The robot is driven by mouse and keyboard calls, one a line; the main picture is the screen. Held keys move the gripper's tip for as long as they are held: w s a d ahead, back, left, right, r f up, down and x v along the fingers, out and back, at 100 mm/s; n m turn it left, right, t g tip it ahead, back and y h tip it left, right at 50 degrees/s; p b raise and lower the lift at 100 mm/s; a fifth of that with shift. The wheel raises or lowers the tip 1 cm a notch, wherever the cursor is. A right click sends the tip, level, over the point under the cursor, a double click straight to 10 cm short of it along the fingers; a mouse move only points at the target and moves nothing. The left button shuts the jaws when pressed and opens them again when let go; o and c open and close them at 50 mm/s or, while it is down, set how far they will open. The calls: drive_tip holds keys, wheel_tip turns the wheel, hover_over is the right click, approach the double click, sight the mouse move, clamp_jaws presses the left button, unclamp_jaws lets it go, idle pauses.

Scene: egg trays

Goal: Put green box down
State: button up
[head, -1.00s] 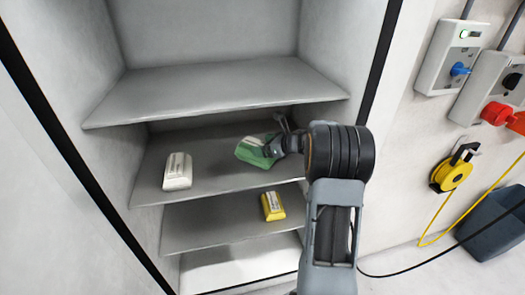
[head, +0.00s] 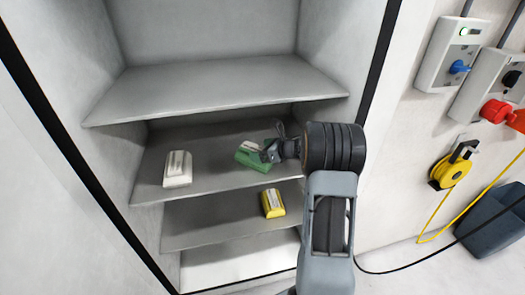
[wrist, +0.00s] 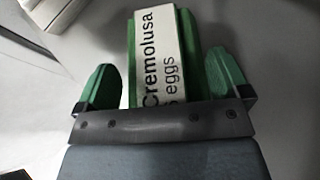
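The green box (head: 251,156) is an egg box with a white label on top. It lies on the middle shelf (head: 216,177) in the head view, right of a white box. In the wrist view the box (wrist: 166,56) sits between the two green fingers of my gripper (wrist: 165,80); its label reads "Cremolusa" and "eggs". A narrow gap shows between the left finger and the box, and the right finger is close beside the box's edge. My gripper looks open around the near end of the box. It also shows in the head view (head: 268,152). The box's underside is hidden.
A white box (head: 178,168) stands left on the same shelf; its edge shows in the wrist view (wrist: 57,12). A yellow box (head: 273,203) is on the shelf below. The upper shelf (head: 215,88) is empty and overhangs the back. The cabinet's right wall is close to my arm.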

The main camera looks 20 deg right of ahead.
drive_tip(key=shift+o, duration=0.4)
drive_tip(key=shift+r, duration=0.15)
drive_tip(key=shift+s+d, duration=0.25)
drive_tip(key=shift+s, duration=0.05)
drive_tip(key=v, duration=1)
drive_tip(key=a+r+m+t+h+b, duration=0.15)
drive_tip(key=r+m+h, duration=0.3)
drive_tip(key=m, duration=0.65)
drive_tip(key=a+r+m+t+h+p, duration=0.1)
drive_tip(key=a+r+m+h, duration=0.25)
drive_tip(key=m+h, duration=0.45)
drive_tip(key=s+a+f+m+g+y, duration=0.2)
drive_tip(key=s+a+f+m+g, duration=0.2)
drive_tip(key=s+a+m, duration=0.3)
drive_tip(key=s+a+f+m+g+y, duration=0.3)
drive_tip(key=s+a+m+g, duration=0.3)
drive_tip(key=s+m, duration=0.7)
drive_tip(key=a+f+m, duration=0.1)
drive_tip(key=a+m, duration=0.1)
drive_tip(key=m, duration=0.1)
drive_tip(key=shift+s, duration=0.4)
